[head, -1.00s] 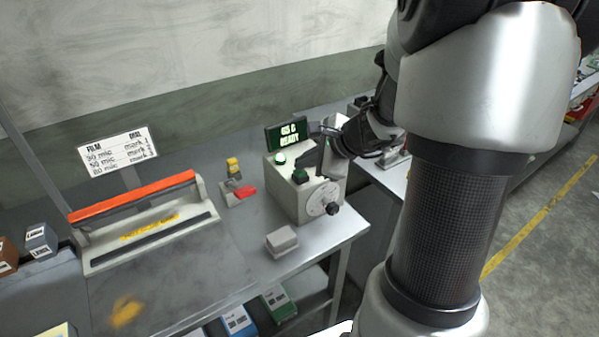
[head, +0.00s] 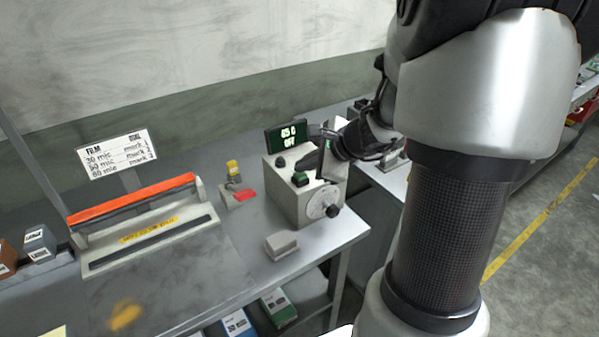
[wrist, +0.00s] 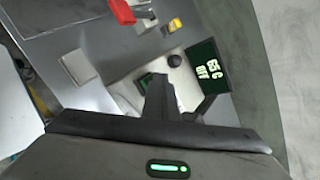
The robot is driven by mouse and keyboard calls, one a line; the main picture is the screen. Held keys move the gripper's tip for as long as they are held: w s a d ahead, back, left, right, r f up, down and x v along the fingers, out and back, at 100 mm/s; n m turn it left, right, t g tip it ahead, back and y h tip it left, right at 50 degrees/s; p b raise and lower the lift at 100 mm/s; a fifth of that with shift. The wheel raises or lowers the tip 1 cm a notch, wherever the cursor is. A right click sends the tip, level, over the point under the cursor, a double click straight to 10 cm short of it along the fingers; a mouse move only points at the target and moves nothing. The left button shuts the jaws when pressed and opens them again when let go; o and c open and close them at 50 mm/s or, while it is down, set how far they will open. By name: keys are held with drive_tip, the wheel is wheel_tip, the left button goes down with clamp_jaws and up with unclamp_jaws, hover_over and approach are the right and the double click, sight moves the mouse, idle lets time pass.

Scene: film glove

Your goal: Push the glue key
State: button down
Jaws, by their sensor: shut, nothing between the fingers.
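A pale control box (head: 291,198) stands near the bench's right end. On its top are a green key (head: 300,179) and a dark round lamp or knob (head: 280,161); I cannot read a label on either. The display (head: 287,136) behind reads "65 C OFF". My gripper (head: 320,163) is shut and empty, low over the box top beside the green key. In the wrist view my dark fingers (wrist: 159,98) reach over the box, with part of the green key (wrist: 146,80) beside them and the round lamp (wrist: 174,60) past their tips. Contact with the key cannot be told.
A sealer with an orange bar (head: 133,198) stands at left, under a film and dial sign (head: 118,155). A dial (head: 323,203) is on the box's front.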

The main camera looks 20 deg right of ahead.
drive_tip(key=shift+r, duration=0.45)
drive_tip(key=shift+r, duration=0.1)
drive_tip(key=shift+r+p, duration=2.5)
drive_tip(key=shift+r, duration=0.4)
drive_tip(key=c, duration=2.5)
unclamp_jaws()
